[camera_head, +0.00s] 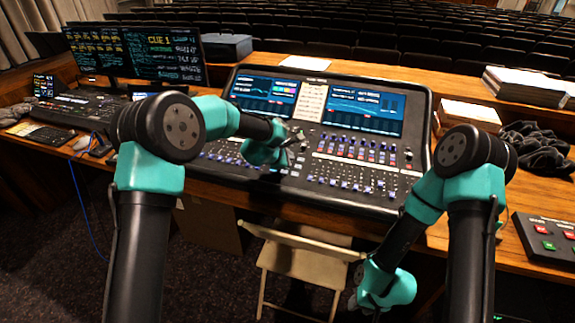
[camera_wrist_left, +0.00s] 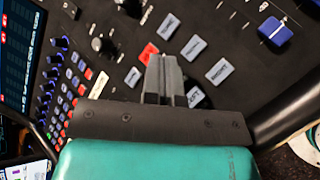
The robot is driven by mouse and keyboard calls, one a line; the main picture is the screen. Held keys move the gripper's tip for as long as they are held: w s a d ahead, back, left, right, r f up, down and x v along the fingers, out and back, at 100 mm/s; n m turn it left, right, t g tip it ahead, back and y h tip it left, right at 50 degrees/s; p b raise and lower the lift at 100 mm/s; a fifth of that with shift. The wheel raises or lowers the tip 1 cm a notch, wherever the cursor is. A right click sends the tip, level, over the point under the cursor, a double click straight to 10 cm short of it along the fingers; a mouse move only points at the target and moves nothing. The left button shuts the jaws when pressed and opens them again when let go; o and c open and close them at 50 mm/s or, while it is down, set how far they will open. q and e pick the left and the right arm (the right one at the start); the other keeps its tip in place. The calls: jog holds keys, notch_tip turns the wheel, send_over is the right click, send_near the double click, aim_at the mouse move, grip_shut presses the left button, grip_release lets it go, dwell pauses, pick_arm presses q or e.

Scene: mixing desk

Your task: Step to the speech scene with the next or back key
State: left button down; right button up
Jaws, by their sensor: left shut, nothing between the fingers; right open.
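The mixing desk (camera_head: 345,190) fills the middle of the head view, with two lit screens, fader rows and small keys. My left gripper (camera_head: 300,137) is over the desk's middle, below the screens. In the left wrist view its shut fingers (camera_wrist_left: 164,60) hold nothing and are among the keys. A red key (camera_wrist_left: 149,52) is beside the fingertips; several grey keys lie around, one (camera_wrist_left: 196,97) partly hidden by a finger. Their labels are too small to read surely, and contact is unclear. My right gripper (camera_head: 362,298) is open and empty, low in front of the desk.
A monitor (camera_head: 165,53) at the back left reads "CUE 1"; its smaller lines are unclear. A folding chair (camera_head: 305,260) stands before the desk, near my right gripper. Paper stacks (camera_head: 525,88), dark cloth and a button box (camera_head: 550,240) are at the right.

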pick_arm(q)
jog(key=shift+f, duration=0.15)
dwell(0.4)
jog(key=shift+f, duration=0.3)
jog(key=shift+f, duration=0.35)
dwell(0.7)
jog(key=shift+r, duration=0.8)
jog(key=shift+r, duration=0.1)
jog(key=shift+s+r, duration=0.15)
jog(key=shift+r, duration=1.05)
jog(key=shift+s+r, duration=0.1)
jog(key=shift+r, duration=1.1)
